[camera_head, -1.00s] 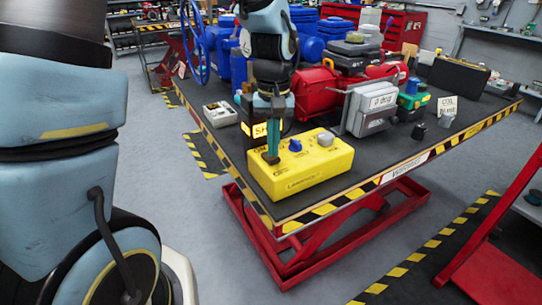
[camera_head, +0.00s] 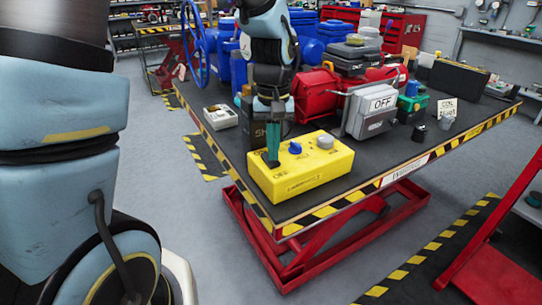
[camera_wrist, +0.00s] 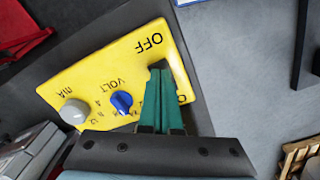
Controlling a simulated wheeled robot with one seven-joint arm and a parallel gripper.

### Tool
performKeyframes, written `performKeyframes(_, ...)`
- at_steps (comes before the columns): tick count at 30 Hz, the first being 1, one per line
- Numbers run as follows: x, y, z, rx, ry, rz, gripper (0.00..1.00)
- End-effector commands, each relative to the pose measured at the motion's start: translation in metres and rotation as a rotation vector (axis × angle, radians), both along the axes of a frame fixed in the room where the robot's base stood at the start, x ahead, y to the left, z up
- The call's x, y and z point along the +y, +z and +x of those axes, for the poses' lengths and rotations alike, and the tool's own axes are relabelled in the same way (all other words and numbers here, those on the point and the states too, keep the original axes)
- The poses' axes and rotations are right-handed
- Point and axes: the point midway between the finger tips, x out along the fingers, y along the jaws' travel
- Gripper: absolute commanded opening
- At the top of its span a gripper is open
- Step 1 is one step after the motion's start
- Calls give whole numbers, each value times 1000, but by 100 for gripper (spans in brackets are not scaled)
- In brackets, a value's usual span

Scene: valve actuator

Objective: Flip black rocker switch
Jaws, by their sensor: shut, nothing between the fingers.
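The yellow control box (camera_head: 312,176) lies on the dark table near its front left corner. A blue knob (camera_head: 295,148) and a grey knob (camera_head: 325,141) stand on its top; they also show in the wrist view, blue (camera_wrist: 122,103) and grey (camera_wrist: 75,112). My gripper (camera_head: 273,162) points down at the left end of the box, its teal fingers shut and empty. In the wrist view the fingertips (camera_wrist: 160,67) are by the OFF label. The black rocker switch is mostly hidden by the fingers; I cannot tell its position or whether they touch.
A small white device (camera_head: 220,116) lies at the table's left edge. A black and yellow striped edge (camera_head: 330,206) runs along the table's front.

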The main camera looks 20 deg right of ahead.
Motion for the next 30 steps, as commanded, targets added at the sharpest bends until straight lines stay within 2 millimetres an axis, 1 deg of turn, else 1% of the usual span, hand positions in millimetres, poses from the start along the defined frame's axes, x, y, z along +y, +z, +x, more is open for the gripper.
performKeyframes(1, 0, 8, 0, -1, 0, 0, 0)
performKeyframes(3, 0, 14, 0, -1, 0, -1, 0)
performKeyframes(21, 0, 60, 0, -1, 0, -1, 0)
performKeyframes(24, 0, 64, 0, 0, 0, -1, 0)
performKeyframes(30, 0, 64, 0, 0, 0, 0, 0)
